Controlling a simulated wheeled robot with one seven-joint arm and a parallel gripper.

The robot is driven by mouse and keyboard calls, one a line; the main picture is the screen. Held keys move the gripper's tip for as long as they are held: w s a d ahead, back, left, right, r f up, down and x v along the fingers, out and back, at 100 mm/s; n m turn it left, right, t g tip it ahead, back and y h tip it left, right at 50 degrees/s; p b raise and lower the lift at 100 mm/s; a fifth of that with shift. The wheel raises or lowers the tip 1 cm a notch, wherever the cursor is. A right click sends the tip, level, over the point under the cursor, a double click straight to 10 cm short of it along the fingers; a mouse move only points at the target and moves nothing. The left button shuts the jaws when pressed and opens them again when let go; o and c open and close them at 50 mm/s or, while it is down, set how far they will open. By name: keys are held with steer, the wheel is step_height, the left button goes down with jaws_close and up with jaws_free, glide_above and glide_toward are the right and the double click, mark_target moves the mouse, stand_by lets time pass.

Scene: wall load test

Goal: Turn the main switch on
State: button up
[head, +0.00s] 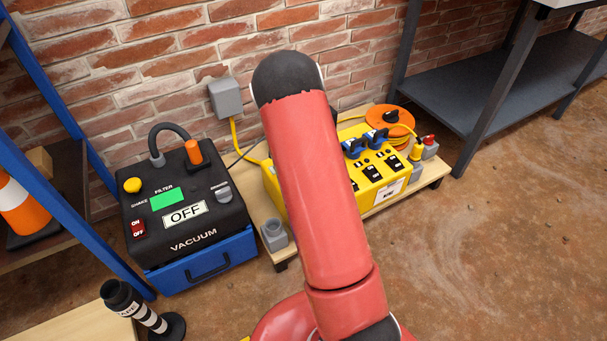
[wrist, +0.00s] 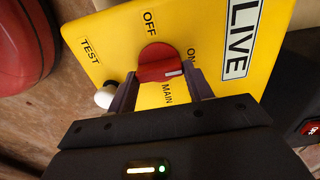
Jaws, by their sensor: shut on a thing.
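The main switch (wrist: 157,62) is a red rotary knob on a yellow panel (wrist: 120,45) in the wrist view. The panel is printed OFF, ON, MAIN, TEST and LIVE. The white mark on the knob is at its right end, on the side of the ON label, away from OFF. My gripper (wrist: 162,78) has its two dark fingers on either side of the knob and is shut on it. The right finger partly covers the area beside ON. In the head view my red arm hides the gripper and the switch.
A yellow socket box (head: 370,165) stands on a low wooden pallet (head: 435,172), with an orange cable reel (head: 390,120) behind. A black vacuum unit (head: 185,205) reading OFF stands left. A dark shelf (head: 470,95) is at right. A white button (wrist: 105,97) sits near TEST. Right floor is clear.

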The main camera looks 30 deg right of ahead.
stand_by(0.5)
steer(key=o, duration=1)
steer(key=shift+r+p, duration=0.55)
steer(key=shift+r, duration=3.4)
steer(key=s+a+r+n+t+p, duration=0.1)
steer(key=s+a+r+n, duration=0.2)
steer(key=r, duration=0.4)
steer(key=s+a+r+n+t+y+p, duration=0.1)
steer(key=s+a+r+n, duration=0.1)
steer(key=s+a+r, duration=0.3)
steer(key=s+a+r+n+t, duration=0.1)
steer(key=s+a+r+n, duration=0.15)
steer(key=r, duration=0.55)
steer(key=s+a+r+n+t, duration=0.1)
steer(key=s+a+r+n, duration=0.1)
steer(key=s, duration=0.3)
steer(key=s+a+r+n+p, duration=0.1)
steer(key=s+r+n, duration=0.2)
steer(key=s, duration=0.3)
steer(key=s+a+r+n+t+h+p, duration=0.1)
steer(key=s+a+r+n, duration=0.1)
steer(key=s+n, duration=0.3)
steer(key=shift+s+a+r+t, duration=0.15)
steer(key=shift+a+r+t, duration=0.15)
steer(key=shift+r, duration=0.2)
